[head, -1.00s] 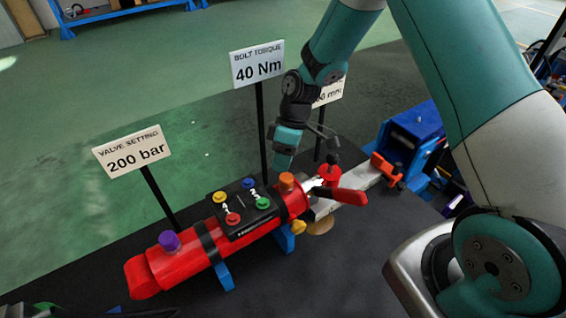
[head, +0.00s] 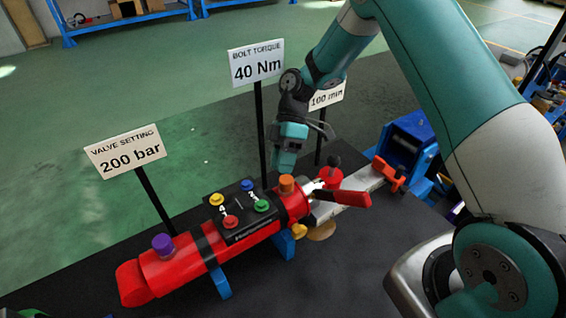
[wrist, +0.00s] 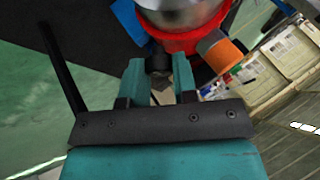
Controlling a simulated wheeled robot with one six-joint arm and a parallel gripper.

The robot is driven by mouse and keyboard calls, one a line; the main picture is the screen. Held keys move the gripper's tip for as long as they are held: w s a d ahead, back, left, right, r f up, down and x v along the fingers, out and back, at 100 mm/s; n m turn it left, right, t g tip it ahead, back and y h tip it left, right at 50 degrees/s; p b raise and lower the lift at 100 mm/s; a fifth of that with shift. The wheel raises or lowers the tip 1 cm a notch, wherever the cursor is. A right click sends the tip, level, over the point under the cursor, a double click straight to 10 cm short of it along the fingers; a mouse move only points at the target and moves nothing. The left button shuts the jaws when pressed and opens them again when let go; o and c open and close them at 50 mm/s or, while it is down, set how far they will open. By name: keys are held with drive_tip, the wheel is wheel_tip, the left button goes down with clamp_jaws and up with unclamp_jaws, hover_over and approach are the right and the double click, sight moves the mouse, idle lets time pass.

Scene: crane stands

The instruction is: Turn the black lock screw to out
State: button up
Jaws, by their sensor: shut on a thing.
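The black lock screw (wrist: 158,62) shows in the wrist view as a small dark piece between my fingertips, beside a red collar and a bare metal cylinder end. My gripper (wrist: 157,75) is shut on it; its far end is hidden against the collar. In the head view my gripper (head: 284,168) points down at the far side of the red cylinder (head: 185,262), behind the orange knob (head: 287,184). The screw is hidden there. The orange knob also shows in the wrist view (wrist: 220,52), just right of the fingers.
Beside the collar are a red lever (head: 342,198) and a black-knobbed red piece (head: 331,176). A black block (head: 240,213) with coloured buttons sits on the cylinder. Sign posts, including the 40 Nm sign (head: 256,64), stand close behind. A blue vise (head: 410,145) is at right.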

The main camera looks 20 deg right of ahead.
drive_tip(key=shift+d, duration=0.1)
idle(0.3)
drive_tip(key=o, duration=0.9)
drive_tip(key=v, duration=0.7)
drive_tip(key=shift+w+d+r, duration=0.1)
drive_tip(key=shift+w+r, duration=0.05)
drive_tip(key=shift+r, duration=0.05)
